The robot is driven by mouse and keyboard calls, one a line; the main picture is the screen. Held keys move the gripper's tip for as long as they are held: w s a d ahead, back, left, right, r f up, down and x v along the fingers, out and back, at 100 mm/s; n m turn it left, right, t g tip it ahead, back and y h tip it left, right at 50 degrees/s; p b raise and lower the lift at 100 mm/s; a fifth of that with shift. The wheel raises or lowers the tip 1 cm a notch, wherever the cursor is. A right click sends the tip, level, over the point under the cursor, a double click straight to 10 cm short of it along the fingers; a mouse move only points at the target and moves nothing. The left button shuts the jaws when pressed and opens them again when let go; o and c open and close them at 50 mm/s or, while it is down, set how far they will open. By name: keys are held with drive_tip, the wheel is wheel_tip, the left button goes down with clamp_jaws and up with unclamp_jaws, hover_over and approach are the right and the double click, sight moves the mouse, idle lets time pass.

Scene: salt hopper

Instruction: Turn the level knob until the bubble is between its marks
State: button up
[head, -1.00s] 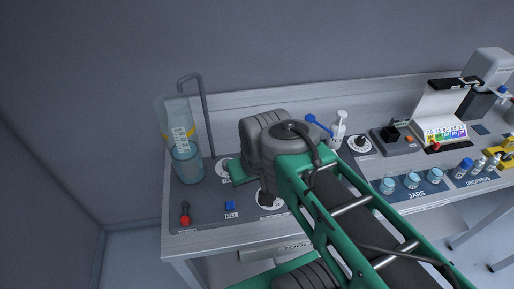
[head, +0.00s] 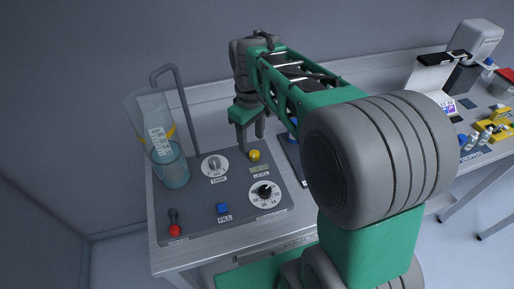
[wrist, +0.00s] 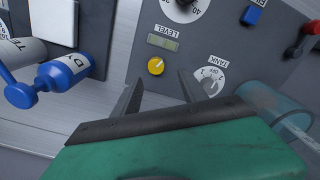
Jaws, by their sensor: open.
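The level knob (head: 254,155) is a small yellow knob on the dark control panel (head: 196,198). It also shows in the wrist view (wrist: 156,66), with a pale pointer line on its face. The level vial (wrist: 163,42) is a small greenish window beside the knob, above the LEVEL label; its bubble and marks are too small to tell. My gripper (head: 248,145) is open and empty, just above the knob. In the wrist view its two fingers (wrist: 160,85) point toward the knob, which lies between and slightly beyond their tips, apart from them.
A white TANK dial (head: 215,166) sits left of the knob, and a black dial (head: 264,192) in front. A blue FILL button (head: 223,208), red-tipped lever (head: 174,229) and clear tank (head: 169,166) are further left.

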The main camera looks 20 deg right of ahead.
sight(254, 153)
drive_tip(key=f, duration=0.3)
drive_tip(key=d+f, duration=0.1)
drive_tip(key=f, duration=0.1)
drive_tip(key=shift+f, duration=0.5)
drive_tip(key=shift+a, duration=0.1)
drive_tip(key=shift+c, duration=0.5)
clamp_jaws()
